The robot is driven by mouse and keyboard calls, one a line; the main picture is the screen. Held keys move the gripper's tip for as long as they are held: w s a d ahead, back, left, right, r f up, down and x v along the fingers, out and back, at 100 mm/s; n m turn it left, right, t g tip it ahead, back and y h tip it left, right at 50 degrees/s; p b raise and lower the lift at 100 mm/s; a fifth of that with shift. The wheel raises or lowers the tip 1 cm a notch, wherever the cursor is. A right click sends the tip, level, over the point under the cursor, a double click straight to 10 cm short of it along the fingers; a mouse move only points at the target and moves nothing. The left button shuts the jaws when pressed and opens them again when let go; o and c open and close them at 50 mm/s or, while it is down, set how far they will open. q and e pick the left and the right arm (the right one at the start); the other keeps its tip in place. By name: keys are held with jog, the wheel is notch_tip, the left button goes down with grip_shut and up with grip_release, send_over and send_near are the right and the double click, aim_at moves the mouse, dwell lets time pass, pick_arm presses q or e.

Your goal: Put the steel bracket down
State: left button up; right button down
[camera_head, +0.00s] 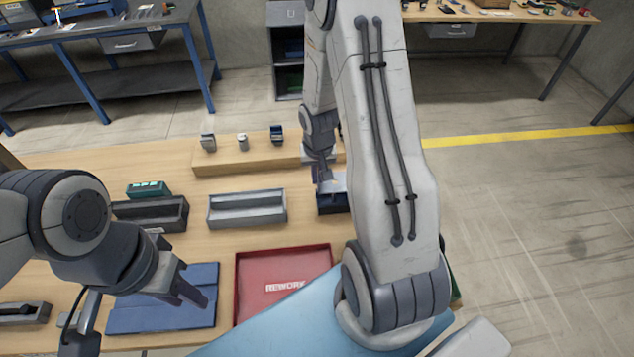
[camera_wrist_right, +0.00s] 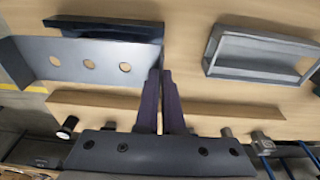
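The steel bracket is a pale grey angled plate with three round holes. It shows in the right wrist view (camera_wrist_right: 72,62), left of my right gripper's fingertips (camera_wrist_right: 160,76). The two fingers are close together, shut on the bracket's near end. In the head view my right gripper (camera_head: 326,187) points down beside a dark blue holder (camera_head: 333,204), which also shows in the right wrist view (camera_wrist_right: 115,28). The bracket is over or against this holder; contact is not clear. My left gripper (camera_head: 192,301) is open and empty above a blue mat (camera_head: 165,322).
A grey tray (camera_head: 247,216) stands left of the holder. A wooden riser (camera_head: 225,168) with several small parts lies behind. A red REWORK tray (camera_head: 243,290) is in front. A dark bin (camera_head: 150,212) and green box (camera_head: 148,189) stand left.

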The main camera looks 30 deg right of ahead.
jog(key=shift+f+b, duration=0.4)
jog(key=shift+f, duration=1.25)
jog(key=shift+f+b, duration=0.45)
jog(key=shift+b, duration=0.1)
jog(key=c, duration=1)
grip_release()
jog(key=shift+c, duration=0.2)
